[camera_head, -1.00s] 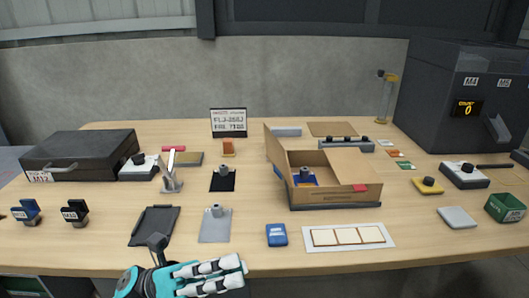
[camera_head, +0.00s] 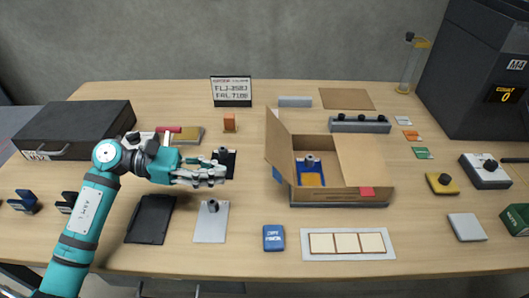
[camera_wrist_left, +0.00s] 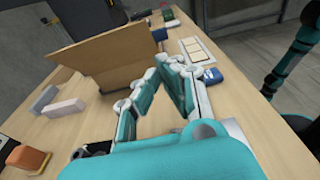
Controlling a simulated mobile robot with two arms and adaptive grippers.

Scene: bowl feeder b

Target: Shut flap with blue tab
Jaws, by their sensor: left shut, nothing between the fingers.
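An open cardboard box (camera_head: 330,195) stands right of centre. Its left flap (camera_head: 281,140) stands up, leaning outward; it also shows in the left wrist view (camera_wrist_left: 105,55). A blue tab (camera_head: 278,174) shows low by this flap, near the box's front left corner. The right flap (camera_head: 360,160), with a red tab (camera_head: 367,191), lies flat over the box's right part. My left gripper (camera_head: 224,173) is shut and empty, left of the box and apart from the flap. It also shows in the left wrist view (camera_wrist_left: 170,62). My right gripper is out of view.
A blue and yellow item with a grey knob (camera_head: 310,172) sits inside the box. A grey plate (camera_head: 211,222) and blue device (camera_head: 273,238) lie in front. An orange block (camera_head: 229,122) and sign (camera_head: 231,91) stand behind.

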